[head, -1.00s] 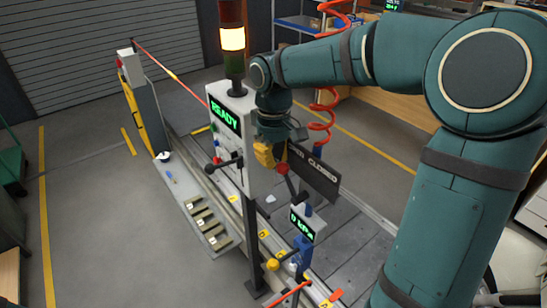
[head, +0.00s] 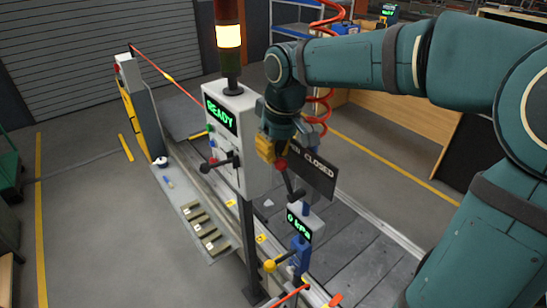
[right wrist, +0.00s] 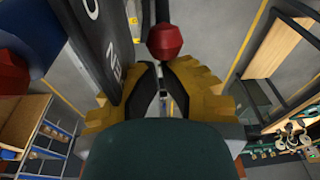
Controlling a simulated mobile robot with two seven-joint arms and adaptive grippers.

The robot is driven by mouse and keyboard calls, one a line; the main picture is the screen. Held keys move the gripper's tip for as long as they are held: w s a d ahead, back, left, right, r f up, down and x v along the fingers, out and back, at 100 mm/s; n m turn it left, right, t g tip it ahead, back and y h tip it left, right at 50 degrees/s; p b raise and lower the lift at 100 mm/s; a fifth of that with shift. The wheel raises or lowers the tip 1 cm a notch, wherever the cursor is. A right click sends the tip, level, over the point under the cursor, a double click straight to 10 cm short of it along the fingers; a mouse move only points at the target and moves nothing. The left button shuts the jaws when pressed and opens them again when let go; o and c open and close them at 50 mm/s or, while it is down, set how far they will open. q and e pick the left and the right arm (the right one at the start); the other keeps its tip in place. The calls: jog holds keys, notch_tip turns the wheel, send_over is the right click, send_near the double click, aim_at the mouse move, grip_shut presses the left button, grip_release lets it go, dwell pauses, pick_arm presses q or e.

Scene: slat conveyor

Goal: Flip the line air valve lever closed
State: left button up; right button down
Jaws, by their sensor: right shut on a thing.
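The air valve lever is a black handle (head: 291,184) with a red knob (head: 281,166), rising from the valve post beside a dark sign (head: 318,173) whose word CLOSED is readable. The lever leans up and to the left, away from that word. My right gripper (head: 270,152), with yellow fingers, is at the knob end and is shut on the lever. In the right wrist view the red knob (right wrist: 164,42) shows just past the fingertips, and the fingers (right wrist: 162,88) are close around a thin dark part. A display on the post (head: 299,226) reads 0 kPa. My left gripper is out of view.
A grey control box (head: 241,150) showing READY, with a black-knobbed lever (head: 220,164), stands close left of my gripper under a lit stack light (head: 229,38). A red coiled hose (head: 322,105) hangs behind. The slat conveyor (head: 350,250) runs below.

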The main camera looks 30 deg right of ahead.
aim_at(285, 160)
jog(key=shift+s+r+t+b, duration=0.25)
jog(key=shift+s+t+b, duration=0.15)
jog(key=shift+s, duration=0.1)
jog(key=shift+s+r+t+b, duration=0.25)
jog(key=shift+s+t, duration=0.15)
jog(key=shift+s, duration=0.05)
jog(key=shift+s+d+r, duration=0.1)
jog(key=shift+s+r, duration=0.3)
jog(key=shift+s, duration=0.1)
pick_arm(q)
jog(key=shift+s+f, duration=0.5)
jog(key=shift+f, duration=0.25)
pick_arm(e)
jog(key=shift+s+r, duration=0.1)
jog(key=shift+s, duration=0.3)
jog(key=shift+w+r+p, duration=0.15)
jog(key=shift+w+p, duration=0.1)
jog(key=shift+p, duration=0.1)
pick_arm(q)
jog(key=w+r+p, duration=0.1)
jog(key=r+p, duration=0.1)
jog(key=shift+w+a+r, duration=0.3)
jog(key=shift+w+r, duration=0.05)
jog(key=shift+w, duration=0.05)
pick_arm(e)
jog(key=w+v, duration=0.1)
jog(key=v, duration=0.8)
jog(key=shift+w+r, duration=0.2)
jog(key=shift+r, duration=0.15)
